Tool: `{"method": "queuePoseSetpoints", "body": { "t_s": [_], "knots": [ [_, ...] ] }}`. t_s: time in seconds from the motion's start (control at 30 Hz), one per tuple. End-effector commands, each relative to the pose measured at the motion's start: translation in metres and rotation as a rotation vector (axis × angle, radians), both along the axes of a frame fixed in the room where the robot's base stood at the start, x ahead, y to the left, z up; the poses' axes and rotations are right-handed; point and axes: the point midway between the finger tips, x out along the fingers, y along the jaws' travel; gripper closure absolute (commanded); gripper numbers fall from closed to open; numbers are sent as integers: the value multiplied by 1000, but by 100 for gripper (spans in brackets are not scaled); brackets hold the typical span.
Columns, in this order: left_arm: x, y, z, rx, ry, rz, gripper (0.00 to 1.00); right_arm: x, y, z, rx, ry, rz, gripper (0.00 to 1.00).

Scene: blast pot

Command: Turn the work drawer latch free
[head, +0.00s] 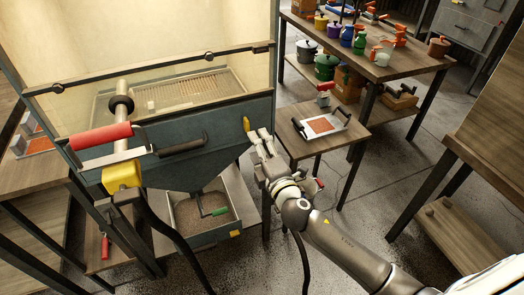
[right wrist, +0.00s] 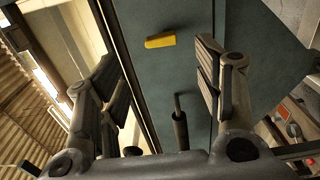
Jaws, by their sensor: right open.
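The work drawer's teal front (head: 225,130) has a black bar handle (head: 181,146), which also shows in the right wrist view (right wrist: 180,127). A small yellow latch (head: 247,124) sits near the right end of this front. In the right wrist view the yellow latch (right wrist: 160,40) lies ahead, between the lines of the two fingers. My right gripper (head: 259,137) is open and empty, just right of and below the latch in the head view. I see no contact with the latch. My left gripper is not in view.
A red grip (head: 100,135) and a yellow block (head: 122,177) stand at the cabinet's left. A small table (head: 346,140) stands close right of my gripper.

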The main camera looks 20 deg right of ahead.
Motion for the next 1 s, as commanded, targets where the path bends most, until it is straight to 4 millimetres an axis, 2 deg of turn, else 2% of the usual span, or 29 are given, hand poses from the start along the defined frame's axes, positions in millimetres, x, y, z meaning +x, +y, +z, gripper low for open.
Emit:
{"method": "queuePoseSetpoints", "body": {
  "t_s": [0.2, 0.77, 0.87, 0.97, 1.0],
  "knots": [
    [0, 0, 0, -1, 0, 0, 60, -17, -1, 0, -1, -1, -1, 39],
    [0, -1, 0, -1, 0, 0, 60, -19, -1, -3, 3, 7, -2, 39],
    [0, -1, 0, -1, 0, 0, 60, -18, -6, -29, 29, 59, -12, 39],
    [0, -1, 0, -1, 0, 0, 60, -21, -15, -81, 93, 168, -36, 39],
    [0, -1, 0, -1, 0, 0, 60, -25, -20, -109, 127, 224, -51, 39]
  ]
}}
